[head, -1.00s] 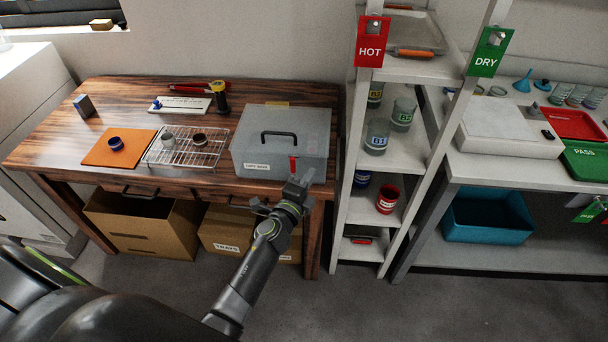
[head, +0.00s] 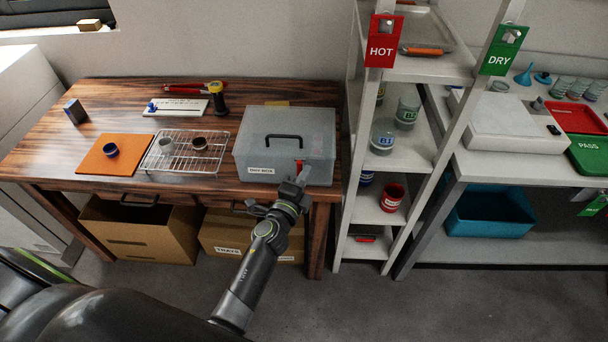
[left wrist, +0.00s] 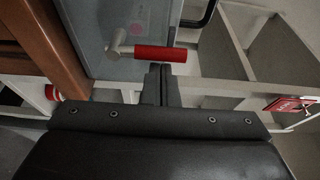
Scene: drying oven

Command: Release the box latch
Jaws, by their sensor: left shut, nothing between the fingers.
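The grey translucent dry box (head: 262,160) with a black top handle stands closed at the right end of the wooden table. Its red latch (head: 299,166) is on the front face near the right side. In the left wrist view the latch is a red grip (left wrist: 160,53) on a metal pivot, lying sideways in the picture. My left gripper (head: 297,178) is shut and empty, just in front of the latch. In the left wrist view its fingertips (left wrist: 160,68) sit right below the red grip; whether they touch it I cannot tell. My right gripper is not seen.
The table (head: 60,150) also holds a wire rack (head: 180,165) with small cups and an orange mat (head: 97,160). A white shelf (head: 385,238) with jars stands close on the box's right. Cardboard boxes (head: 150,240) sit under the table.

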